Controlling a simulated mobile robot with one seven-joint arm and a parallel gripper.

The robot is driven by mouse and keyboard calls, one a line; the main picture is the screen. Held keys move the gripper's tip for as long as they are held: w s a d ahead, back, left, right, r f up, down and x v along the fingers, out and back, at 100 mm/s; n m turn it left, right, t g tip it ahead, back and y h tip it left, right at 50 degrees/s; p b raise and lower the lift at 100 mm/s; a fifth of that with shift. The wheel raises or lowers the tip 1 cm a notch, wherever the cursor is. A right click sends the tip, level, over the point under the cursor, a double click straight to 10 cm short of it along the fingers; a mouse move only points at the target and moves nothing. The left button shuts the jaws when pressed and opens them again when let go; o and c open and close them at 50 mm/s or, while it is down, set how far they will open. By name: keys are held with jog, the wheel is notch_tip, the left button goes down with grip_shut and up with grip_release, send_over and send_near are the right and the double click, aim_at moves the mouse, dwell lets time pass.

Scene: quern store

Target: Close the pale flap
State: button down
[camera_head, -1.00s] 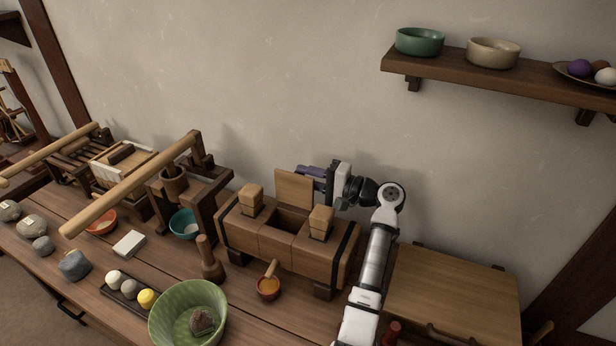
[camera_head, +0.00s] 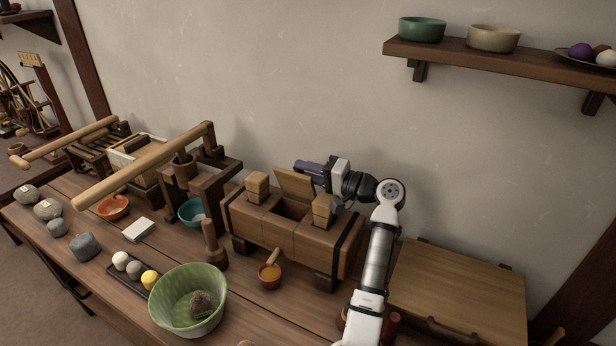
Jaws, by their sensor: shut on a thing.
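The pale flap (camera_head: 295,184) stands raised at the back of the opening in the middle of the wooden box (camera_head: 276,237). It leans a little forward over the dark opening (camera_head: 291,209). My gripper (camera_head: 308,168) is behind the flap, at its upper right edge, with its purple fingers pointing left. The fingers look close together, and part of them is hidden behind the flap. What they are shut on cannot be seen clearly.
Two wooden blocks (camera_head: 257,186) and (camera_head: 323,210) stand up from the box top on either side of the opening. A shelf (camera_head: 500,61) with bowls hangs at upper right.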

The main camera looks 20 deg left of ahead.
jog(key=c, duration=1.2)
grip_release()
